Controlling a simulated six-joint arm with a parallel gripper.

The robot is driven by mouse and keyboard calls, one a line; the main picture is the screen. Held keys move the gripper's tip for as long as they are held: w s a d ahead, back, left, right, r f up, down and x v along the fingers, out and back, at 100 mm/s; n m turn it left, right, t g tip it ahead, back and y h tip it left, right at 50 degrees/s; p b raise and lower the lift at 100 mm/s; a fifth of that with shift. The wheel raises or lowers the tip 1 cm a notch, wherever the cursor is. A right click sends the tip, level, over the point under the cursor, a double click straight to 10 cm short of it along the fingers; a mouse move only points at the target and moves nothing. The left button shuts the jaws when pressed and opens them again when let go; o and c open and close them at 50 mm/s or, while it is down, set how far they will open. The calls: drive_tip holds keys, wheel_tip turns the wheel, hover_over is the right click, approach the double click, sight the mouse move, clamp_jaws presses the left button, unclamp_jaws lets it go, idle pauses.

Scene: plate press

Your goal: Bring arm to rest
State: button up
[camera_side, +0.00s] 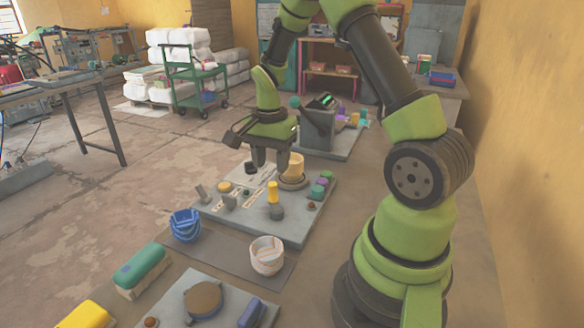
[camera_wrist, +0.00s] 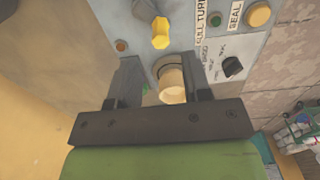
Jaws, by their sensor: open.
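My gripper (camera_side: 269,158) is above the control panel (camera_side: 292,232) with its fingers pointing down. In the wrist view my gripper (camera_wrist: 165,80) is open, its two fingers on either side of a cream cylinder (camera_wrist: 172,84). The same cream cylinder (camera_side: 293,170) stands on the panel just right of the fingers in the side view. I cannot tell whether the fingers touch it. A yellow knob (camera_wrist: 160,33) stands near it on the panel. It also shows in the side view (camera_side: 273,191).
A blue bowl-shaped stack (camera_side: 186,226) and a whitish cup (camera_side: 267,256) stand in front of the panel. A green-topped block (camera_side: 141,268) lies at front left. A grey lever machine (camera_side: 318,128) stands behind. A yellow wall (camera_side: 520,150) bounds the right.

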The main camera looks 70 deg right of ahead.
drive_tip(key=shift+r, duration=0.1)
drive_tip(key=s+a+r+n+t, duration=0.2)
drive_tip(key=s+a+r+n, duration=0.15)
drive_tip(key=a+r, duration=0.35)
drive_tip(key=s+a+r+n+t, duration=0.25)
drive_tip(key=a+r+n, duration=0.25)
drive_tip(key=r, duration=0.4)
drive_tip(key=s+a+r+n+t+y, duration=0.2)
drive_tip(key=s+a+n, duration=0.2)
drive_tip(key=s, duration=0.3)
drive_tip(key=shift+a+r+n+t, duration=0.15)
drive_tip(key=shift+a+n+t, duration=0.25)
drive_tip(key=shift+n, duration=0.35)
idle(0.5)
